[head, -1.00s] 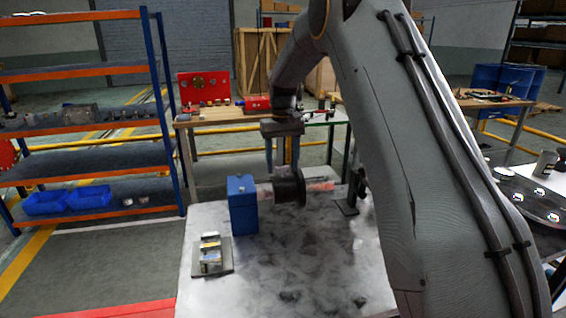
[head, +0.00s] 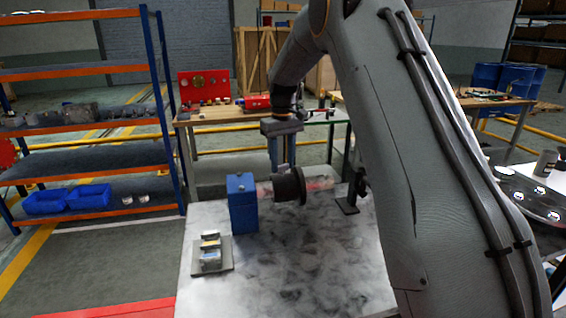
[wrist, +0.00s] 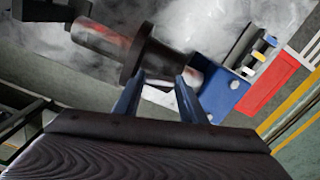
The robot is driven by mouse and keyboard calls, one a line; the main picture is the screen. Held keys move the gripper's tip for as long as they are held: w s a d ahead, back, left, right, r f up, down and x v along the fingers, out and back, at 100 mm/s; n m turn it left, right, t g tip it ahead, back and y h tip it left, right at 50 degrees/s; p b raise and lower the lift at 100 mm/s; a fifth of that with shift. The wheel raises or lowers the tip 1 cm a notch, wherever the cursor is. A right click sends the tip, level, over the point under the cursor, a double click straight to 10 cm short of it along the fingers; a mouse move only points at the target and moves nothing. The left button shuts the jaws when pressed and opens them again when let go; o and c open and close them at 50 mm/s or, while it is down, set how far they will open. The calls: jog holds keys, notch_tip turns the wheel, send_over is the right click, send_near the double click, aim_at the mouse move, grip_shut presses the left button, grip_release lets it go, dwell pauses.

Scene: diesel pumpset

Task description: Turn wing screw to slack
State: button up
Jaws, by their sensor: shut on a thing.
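My gripper (wrist: 162,80) points down at the pumpset's shaft, between the dark round flange (wrist: 136,54) and the blue block (wrist: 222,96). Its two blue-grey fingers are shut with a gap between them, on what seems to be the wing screw; the screw itself is too small and hidden to make out. The blue block (head: 242,203), the clear-covered reddish shaft and the flange (head: 289,186) sit on the pale stained table.
A small plate with metal parts (head: 211,255) lies at the table's left front. A black stand (head: 348,204) is at the shaft's right end. The table (head: 300,270) is clear in front. A shelf rack (head: 85,128) stands to the left.

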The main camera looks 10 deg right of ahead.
jog(key=n, duration=1.1)
jog(key=shift+b, duration=0.3)
jog(key=n, duration=0.3)
jog(key=shift+n, duration=0.3)
jog(key=n, duration=0.3)
jog(key=shift+n, duration=0.3)
jog(key=n, duration=0.3)
jog(key=shift+r+n, duration=0.1)
jog(key=shift+n, duration=0.3)
jog(key=n, duration=0.3)
jog(key=shift+n, duration=2.1)
